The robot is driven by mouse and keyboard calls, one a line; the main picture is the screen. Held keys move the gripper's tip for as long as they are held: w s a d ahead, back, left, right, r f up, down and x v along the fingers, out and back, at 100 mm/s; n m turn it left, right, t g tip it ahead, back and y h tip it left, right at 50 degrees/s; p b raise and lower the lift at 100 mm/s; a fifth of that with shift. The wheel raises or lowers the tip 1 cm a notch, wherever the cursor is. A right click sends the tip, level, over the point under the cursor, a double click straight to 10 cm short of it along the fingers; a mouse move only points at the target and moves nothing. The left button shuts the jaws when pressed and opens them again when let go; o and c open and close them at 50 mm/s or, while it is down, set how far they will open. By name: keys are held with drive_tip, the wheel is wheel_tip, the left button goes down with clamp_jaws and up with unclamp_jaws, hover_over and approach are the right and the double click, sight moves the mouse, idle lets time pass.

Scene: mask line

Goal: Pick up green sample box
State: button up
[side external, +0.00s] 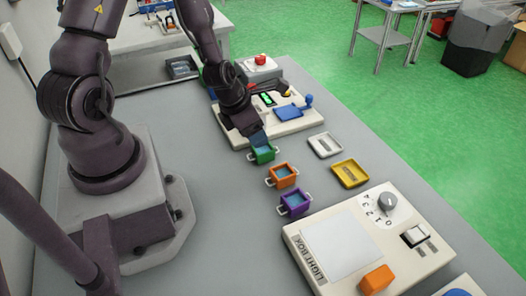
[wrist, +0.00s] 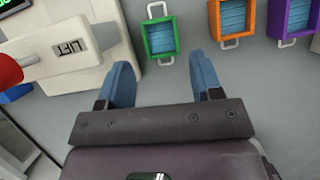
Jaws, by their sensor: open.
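The green sample box (side external: 262,154) stands on the grey table, first in a row with an orange box (side external: 282,175) and a purple box (side external: 294,202). It has white handles at two opposite ends and blue contents. In the wrist view the green box (wrist: 161,38) is at the top centre, just beyond my fingertips. My gripper (side external: 258,138) is right by the green box in the side view, partly overlapping it. In the wrist view my gripper (wrist: 163,75) shows two blue fingers spread apart with nothing between them.
A white panel (side external: 290,125) with a blue lever stands close behind the green box. A white tray (side external: 324,145) and a yellow tray (side external: 350,173) lie to the right. A light box (side external: 400,262) with an orange block (side external: 376,279) is in front. Bare table lies left of the boxes.

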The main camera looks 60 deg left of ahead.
sight(264, 147)
drive_tip(key=shift+x, duration=3.75)
drive_tip(key=shift+c, duration=0.2)
drive_tip(key=c, duration=0.6)
